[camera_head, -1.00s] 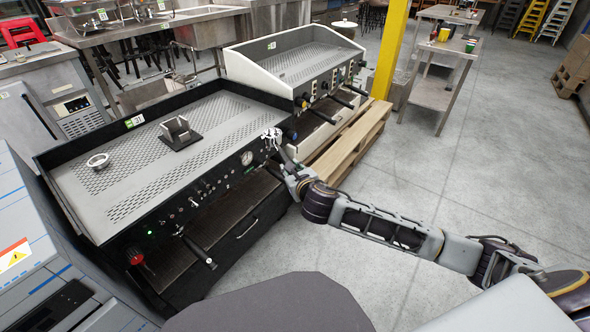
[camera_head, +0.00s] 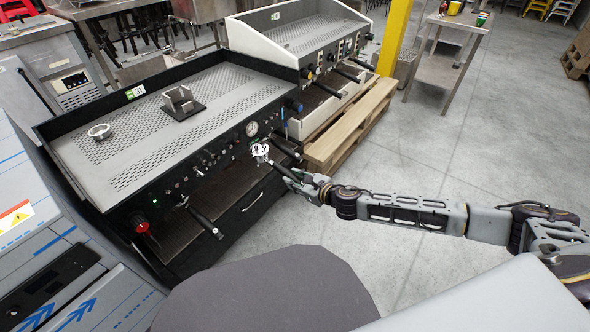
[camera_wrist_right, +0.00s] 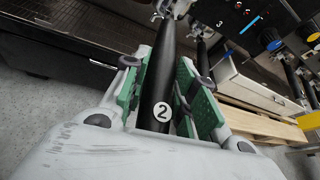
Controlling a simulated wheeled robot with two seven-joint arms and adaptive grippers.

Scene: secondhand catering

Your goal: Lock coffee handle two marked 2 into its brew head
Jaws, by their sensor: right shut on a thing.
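The coffee handle marked 2 (camera_wrist_right: 158,82) is black with a bright metal head, and its white 2 label faces the right wrist camera. My right gripper (camera_head: 288,176) is shut on its grip; the green-padded fingers (camera_wrist_right: 160,98) lie on both sides of it in the wrist view. In the head view the handle's metal head (camera_head: 260,151) is in front of the black coffee machine's front panel (camera_head: 225,152). The brew head for it cannot be made out clearly, and I cannot tell whether the handle touches the machine. My left gripper is not in view.
Another black handle (camera_head: 205,222) sticks out from the machine's left part, and one (camera_head: 287,149) lies just right of the held handle. A white coffee machine (camera_head: 300,40) stands behind on a wooden pallet (camera_head: 350,125). Open grey floor lies to the right.

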